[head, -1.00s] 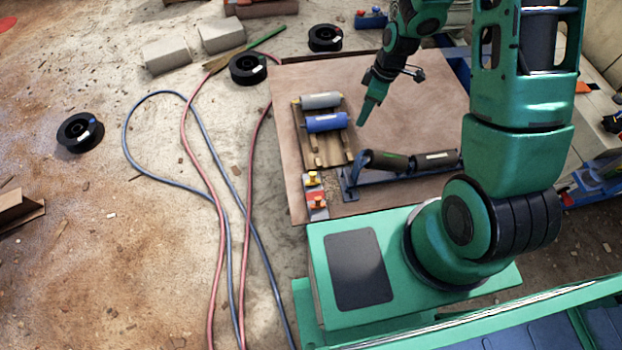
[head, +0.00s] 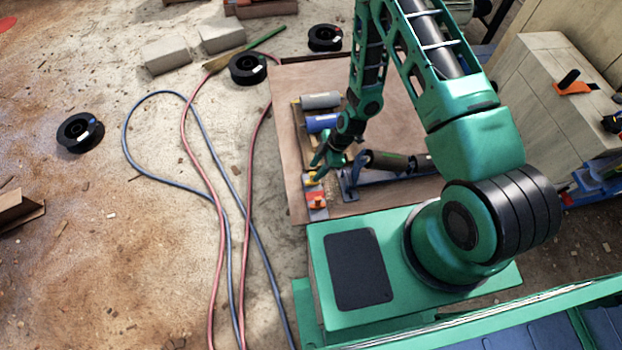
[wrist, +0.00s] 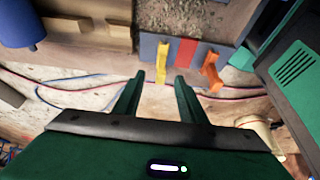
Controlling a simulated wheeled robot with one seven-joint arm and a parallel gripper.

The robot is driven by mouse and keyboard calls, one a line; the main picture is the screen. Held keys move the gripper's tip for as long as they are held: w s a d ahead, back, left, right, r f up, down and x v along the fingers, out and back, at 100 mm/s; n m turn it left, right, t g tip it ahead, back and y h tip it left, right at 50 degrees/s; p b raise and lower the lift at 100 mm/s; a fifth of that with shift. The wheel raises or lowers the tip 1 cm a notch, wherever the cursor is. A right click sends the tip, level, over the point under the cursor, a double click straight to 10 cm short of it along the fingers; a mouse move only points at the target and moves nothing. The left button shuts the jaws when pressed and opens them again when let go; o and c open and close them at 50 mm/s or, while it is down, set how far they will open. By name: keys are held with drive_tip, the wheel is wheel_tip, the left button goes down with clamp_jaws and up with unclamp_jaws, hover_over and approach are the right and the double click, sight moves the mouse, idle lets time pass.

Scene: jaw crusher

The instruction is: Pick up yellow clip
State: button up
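The yellow clip (wrist: 163,62) sits on a grey strip of a small striped block and sticks out from its edge, in the wrist view. It also shows partly beneath my gripper in the head view (head: 311,179). My gripper (wrist: 159,77) is open and empty, with its two green fingers apart. The yellow clip lies just beyond the fingertips, roughly in line with the gap between them. Whether the fingers touch it I cannot tell. In the head view my gripper (head: 326,168) is low over the clip end of the board.
An orange clip (wrist: 212,73) is on the same block, to the right, beside a red strip (wrist: 184,53). A blue roller (head: 320,123) and a grey roller (head: 320,100) lie on a wooden rack nearby. A dark roller on a blue bracket (head: 390,161) stands close on the right.

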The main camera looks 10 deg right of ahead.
sight(309, 181)
drive_tip(key=shift+x, duration=3.85)
drive_tip(key=shift+c, duration=0.4)
clamp_jaws()
